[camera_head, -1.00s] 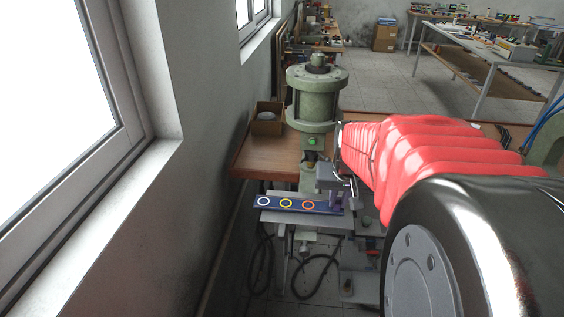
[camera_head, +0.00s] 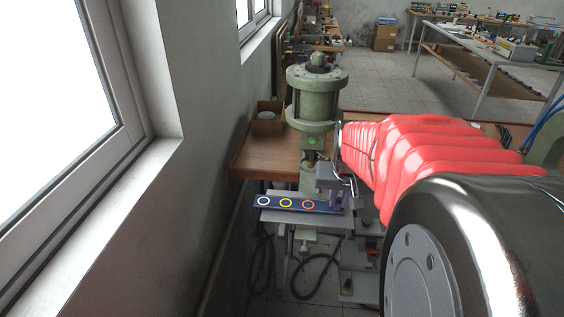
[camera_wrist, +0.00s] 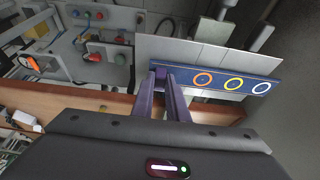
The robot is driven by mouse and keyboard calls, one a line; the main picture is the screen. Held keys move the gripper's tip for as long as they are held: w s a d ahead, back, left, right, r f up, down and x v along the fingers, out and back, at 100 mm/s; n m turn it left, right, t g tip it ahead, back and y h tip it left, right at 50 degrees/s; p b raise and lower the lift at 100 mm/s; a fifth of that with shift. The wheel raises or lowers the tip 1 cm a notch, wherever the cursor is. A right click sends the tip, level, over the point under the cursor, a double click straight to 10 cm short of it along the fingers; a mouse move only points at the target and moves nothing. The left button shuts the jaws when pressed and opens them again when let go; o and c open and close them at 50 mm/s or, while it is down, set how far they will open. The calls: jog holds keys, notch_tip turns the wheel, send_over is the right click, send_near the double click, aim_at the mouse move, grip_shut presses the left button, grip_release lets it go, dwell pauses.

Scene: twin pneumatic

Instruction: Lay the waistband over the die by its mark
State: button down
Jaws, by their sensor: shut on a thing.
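The waistband (camera_head: 270,202) is a flat dark blue strip with a white, a yellow and an orange ring. It lies across a pale grey plate (camera_head: 285,217) low on the green press (camera_head: 316,105). In the wrist view the waistband (camera_wrist: 235,82) stretches to the right from my gripper, over the grey plate (camera_wrist: 180,52). My gripper (camera_wrist: 160,76) has purple fingers shut on the band's end near the orange ring. In the head view my gripper (camera_head: 338,200) is at the band's right end. I cannot make out the die or its mark clearly.
A wooden bench (camera_head: 260,158) holds a cardboard box (camera_head: 267,118) left of the press. The wall and window stand close on the left. In the wrist view, coloured buttons and fittings (camera_wrist: 95,57) lie left of the plate. Hoses hang below the plate.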

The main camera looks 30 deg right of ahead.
jog(key=shift+f, duration=0.2)
dwell(0.4)
jog(key=c, duration=1.7)
grip_release()
jog(key=shift+o, duration=0.2)
jog(key=v, duration=1.3)
jog(key=shift+r, duration=0.3)
